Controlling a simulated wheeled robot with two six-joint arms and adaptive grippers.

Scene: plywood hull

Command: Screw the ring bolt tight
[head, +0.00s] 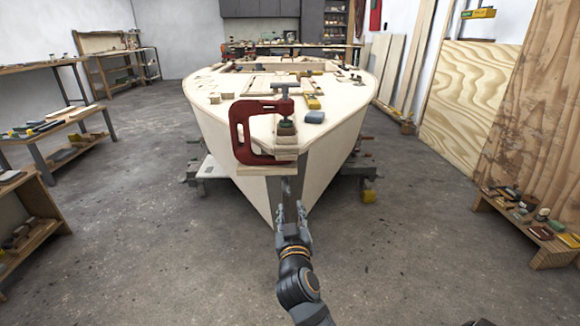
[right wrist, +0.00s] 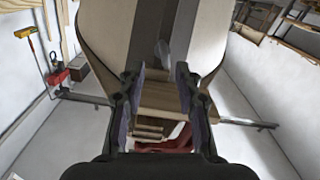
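The plywood hull (head: 215,122) stands with its bow toward me. On the dark stem strip at the bow, a small grey piece (head: 285,188) shows just beyond my right gripper (head: 292,212); it looks like the ring bolt, but its shape is hard to make out. In the right wrist view a grey rounded piece (right wrist: 163,52) lies on the stem strip, ahead of and between the fingertips. My right gripper (right wrist: 161,80) is open and empty, its two fingers apart and pointing at the stem. I cannot see any contact. My left gripper is not in view.
A large red clamp (head: 241,130) grips the bow just above, with a wooden block (head: 266,170) under it. Supports (head: 205,170) stand under the hull on both sides. Low benches with tools (head: 68,122) stand left, another (head: 525,225) right. The floor around the bow is clear.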

